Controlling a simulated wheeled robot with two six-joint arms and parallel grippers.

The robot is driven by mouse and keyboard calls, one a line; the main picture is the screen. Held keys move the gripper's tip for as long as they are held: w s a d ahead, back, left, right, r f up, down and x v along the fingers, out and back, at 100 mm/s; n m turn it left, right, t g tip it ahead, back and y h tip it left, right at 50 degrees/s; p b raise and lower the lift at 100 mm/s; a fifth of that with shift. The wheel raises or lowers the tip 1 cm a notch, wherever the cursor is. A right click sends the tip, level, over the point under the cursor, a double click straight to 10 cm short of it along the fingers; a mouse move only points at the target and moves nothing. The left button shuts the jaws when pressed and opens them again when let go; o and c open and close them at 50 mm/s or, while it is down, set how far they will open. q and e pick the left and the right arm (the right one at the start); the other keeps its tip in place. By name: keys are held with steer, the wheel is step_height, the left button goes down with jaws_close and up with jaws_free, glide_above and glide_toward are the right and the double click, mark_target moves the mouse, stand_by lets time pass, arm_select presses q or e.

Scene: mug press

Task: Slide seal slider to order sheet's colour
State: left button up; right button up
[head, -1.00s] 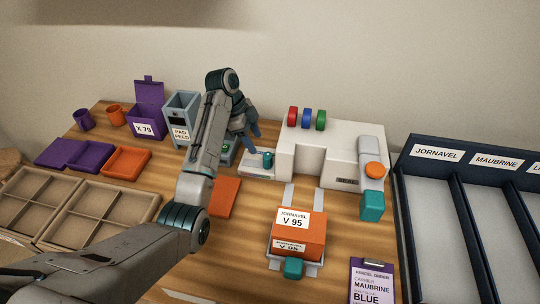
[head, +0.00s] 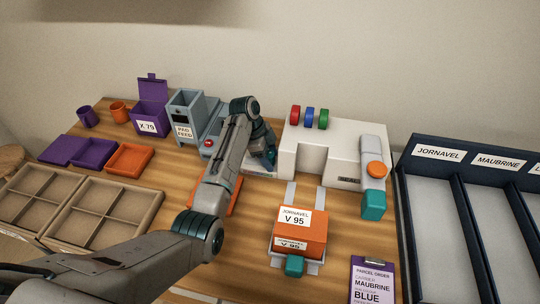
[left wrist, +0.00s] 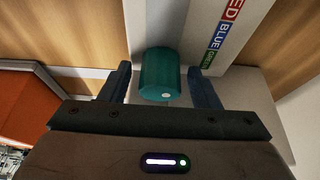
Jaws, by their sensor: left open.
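The seal slider's teal knob (left wrist: 160,72) stands on a white plate marked RED, BLUE and GREEN (left wrist: 220,35) in the left wrist view. The knob is closest to the GREEN end of the labels. My left gripper (left wrist: 163,88) is open, with one finger on each side of the knob and a gap at both sides. In the head view my left gripper (head: 268,165) hides the knob. The order sheet (head: 372,285) on a purple clipboard reads MAUBRINE and BLUE. My right gripper is not in view.
The white press (head: 335,150) has red, blue and green pieces on top and an orange button (head: 376,169). An orange box (head: 300,232) labelled JORNAVEL V 95 sits on a sled in front. The pad feed (head: 186,115) stands left of my arm.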

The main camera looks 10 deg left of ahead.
arm_select(q)
jaws_close()
steer(key=a+p, duration=0.1)
steer(key=a, duration=0.2)
steer(key=shift+a+r, duration=0.1)
steer(key=shift+a, duration=0.15)
jaws_free()
